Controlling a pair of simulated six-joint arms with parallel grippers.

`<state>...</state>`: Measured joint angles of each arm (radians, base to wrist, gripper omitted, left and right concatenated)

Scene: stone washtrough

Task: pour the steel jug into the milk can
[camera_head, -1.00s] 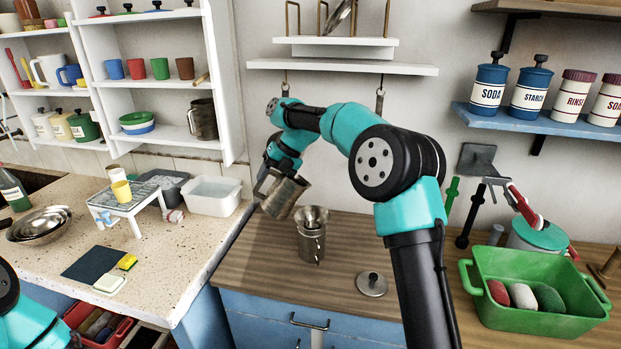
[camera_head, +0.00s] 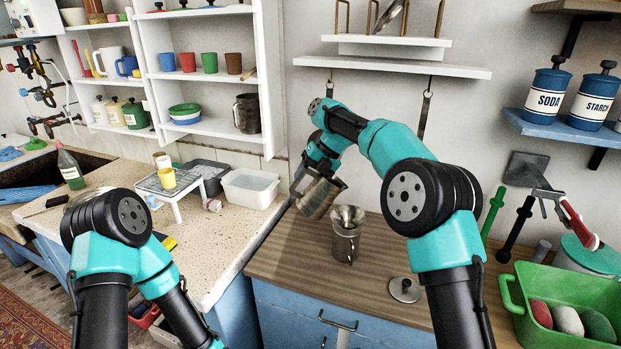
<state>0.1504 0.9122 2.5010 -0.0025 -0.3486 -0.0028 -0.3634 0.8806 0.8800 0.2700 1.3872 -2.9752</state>
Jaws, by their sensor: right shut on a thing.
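The steel jug (camera_head: 319,195) is tilted in the air above the wooden worktop, up and left of the milk can. My right gripper (camera_head: 303,184) is shut on the jug at its left side. The metal milk can (camera_head: 345,246) stands upright on the worktop. A funnel-like flared piece (camera_head: 347,215) sits at its top, and the jug's lower right side is close to it. I cannot tell whether they touch or whether anything flows. A round lid (camera_head: 404,290) with a knob lies to the right of the can. My left gripper is out of the picture.
A green tub (camera_head: 535,345) with coloured lumps stands at the right. A white basin (camera_head: 250,188) and a small white stand (camera_head: 168,186) with a yellow cup are on the stone counter at left. Shelves (camera_head: 390,67) hang above. The worktop in front of the can is clear.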

